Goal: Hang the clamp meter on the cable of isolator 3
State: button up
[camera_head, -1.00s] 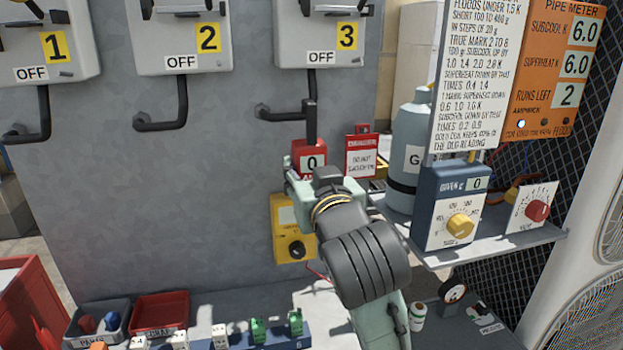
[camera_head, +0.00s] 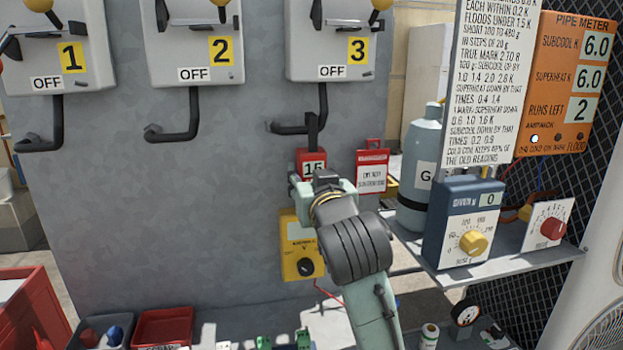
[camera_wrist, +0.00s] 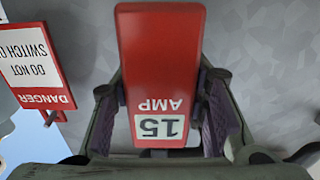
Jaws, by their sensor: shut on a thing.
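The clamp meter (camera_head: 311,158) is a red block with a black upper part (camera_head: 312,130), and its display reads 15. Its black part overlaps the lower bend of the black cable (camera_head: 323,104) under isolator 3 (camera_head: 331,40); I cannot tell whether it is fully around the cable. In the wrist view the red clamp meter (camera_wrist: 160,60) lies between the two fingers of my gripper (camera_wrist: 160,115), which is shut on its sides. In the head view my gripper (camera_head: 318,188) is just below the meter, partly hidden by my wrist. Isolator 3 is marked OFF.
Isolators 1 (camera_head: 60,50) and 2 (camera_head: 195,45), both OFF, hang left with their own cables. A red danger tag (camera_head: 372,170) is close right of the meter. A yellow meter (camera_head: 300,255) hangs below. A gas bottle (camera_head: 420,160) and blue box (camera_head: 466,222) stand right.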

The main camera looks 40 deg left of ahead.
jog(key=shift+f, duration=0.2)
jog(key=o, duration=1.5)
